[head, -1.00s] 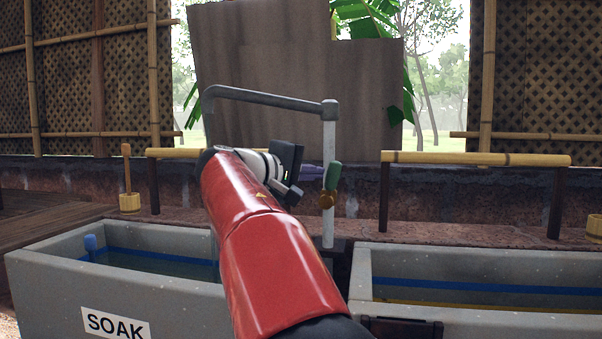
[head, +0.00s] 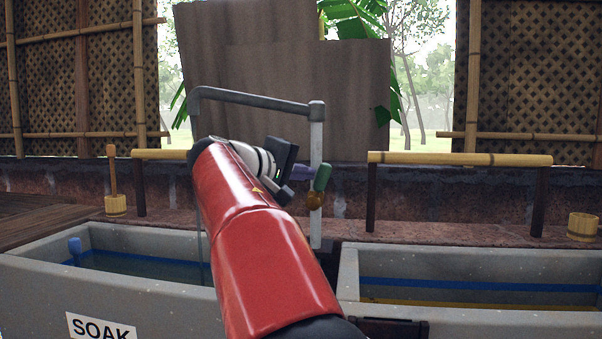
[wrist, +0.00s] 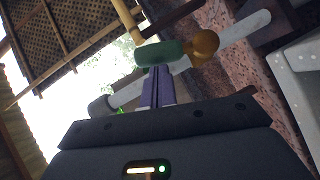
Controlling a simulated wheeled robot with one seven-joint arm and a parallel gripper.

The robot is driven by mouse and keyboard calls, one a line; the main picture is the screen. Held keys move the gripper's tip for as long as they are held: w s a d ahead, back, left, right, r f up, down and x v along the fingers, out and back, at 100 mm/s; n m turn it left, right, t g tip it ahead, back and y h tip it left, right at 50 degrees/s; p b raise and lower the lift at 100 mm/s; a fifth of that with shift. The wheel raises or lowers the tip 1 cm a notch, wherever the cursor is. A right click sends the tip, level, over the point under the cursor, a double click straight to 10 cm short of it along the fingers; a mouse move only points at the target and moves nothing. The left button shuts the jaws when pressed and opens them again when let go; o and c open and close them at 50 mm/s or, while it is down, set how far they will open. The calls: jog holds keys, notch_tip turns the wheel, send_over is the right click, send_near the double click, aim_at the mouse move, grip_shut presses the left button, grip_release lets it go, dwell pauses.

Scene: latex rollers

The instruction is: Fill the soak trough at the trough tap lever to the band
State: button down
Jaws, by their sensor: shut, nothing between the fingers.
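The grey soak trough (head: 30,284), labelled SOAK, stands at lower left. A blue band (head: 150,258) runs along its inner wall, with dark water (head: 135,268) showing just below it. The grey tap pipe (head: 255,98) arches over it. A thin pale streak (head: 199,240), like falling water, drops into the trough beside my arm. The green tap lever (head: 322,177) tilts on its brass valve (head: 315,200); it also shows in the wrist view (wrist: 160,53). My gripper (head: 308,173) is shut and empty, its purple fingertips (wrist: 158,72) at the lever; contact is unclear.
A second grey trough (head: 347,285) with blue and yellow bands stands at right. Bamboo rails (head: 460,159) run behind the troughs. A wooden ladle (head: 115,205) and a wooden cup (head: 582,227) rest on the ledge. My red arm hides part of the soak trough.

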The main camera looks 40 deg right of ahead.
aim_at(324, 173)
jog(key=shift+s+d+r+m+t+y+p, duration=0.15)
jog(key=shift+s+d+m+y+p, duration=0.05)
jog(key=shift+s+d+m+y, duration=0.25)
jog(key=shift+s+d+r+m+t+y+p, duration=0.1)
jog(key=shift+s+d+m+t+y+p, duration=0.1)
jog(key=shift+s+m+y, duration=0.25)
jog(key=shift+s+d+f+m+t+y, duration=0.25)
jog(key=shift+s+d+m+t+y, duration=0.3)
jog(key=shift+s+d+m+y, duration=0.45)
jog(key=f+m+t+y, duration=0.1)
jog(key=s+d+f+m+y, duration=0.1)
jog(key=s+m+t+y, duration=0.1)
jog(key=shift+d+f+t, duration=0.3)
jog(key=shift+f, duration=0.2)
jog(key=d+r+p+v, duration=0.1)
jog(key=p+v, duration=0.3)
jog(key=v, duration=0.8)
jog(key=shift+r, duration=0.9)
